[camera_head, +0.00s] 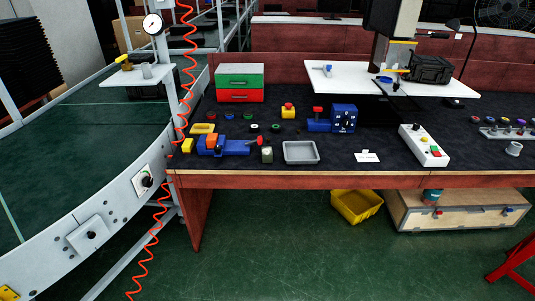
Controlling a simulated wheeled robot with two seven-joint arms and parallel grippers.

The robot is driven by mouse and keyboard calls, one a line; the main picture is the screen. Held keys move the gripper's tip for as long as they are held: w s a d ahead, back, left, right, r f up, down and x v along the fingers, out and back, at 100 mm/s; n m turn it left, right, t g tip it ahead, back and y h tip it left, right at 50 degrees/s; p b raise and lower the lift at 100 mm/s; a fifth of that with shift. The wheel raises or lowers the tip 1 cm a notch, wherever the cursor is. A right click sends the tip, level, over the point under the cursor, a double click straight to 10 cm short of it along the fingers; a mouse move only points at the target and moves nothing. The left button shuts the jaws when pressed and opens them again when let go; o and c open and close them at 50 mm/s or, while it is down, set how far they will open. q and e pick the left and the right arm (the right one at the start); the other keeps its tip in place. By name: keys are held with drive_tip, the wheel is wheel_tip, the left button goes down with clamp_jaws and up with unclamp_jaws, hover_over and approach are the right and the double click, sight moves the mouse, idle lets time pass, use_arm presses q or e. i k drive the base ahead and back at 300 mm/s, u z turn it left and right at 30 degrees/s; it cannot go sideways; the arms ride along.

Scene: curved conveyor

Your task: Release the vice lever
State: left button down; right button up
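A blue vice (236,149) lies on the dark mat of the workbench, near the front left of the bench. An orange block (212,139) sits at the vice's left part, apparently between its jaws. Neither of my grippers is in view.
Behind are a green and red drawer box (240,83) and a blue device (343,118). A curved conveyor (100,150) and red coiled hose flank the bench's left.

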sight(259, 140)
drive_tip(key=z, duration=0.95)
drive_tip(key=i, duration=1.35)
drive_tip(key=u, duration=0.45)
drive_tip(key=i, duration=1.1)
drive_tip(key=u, duration=1.15)
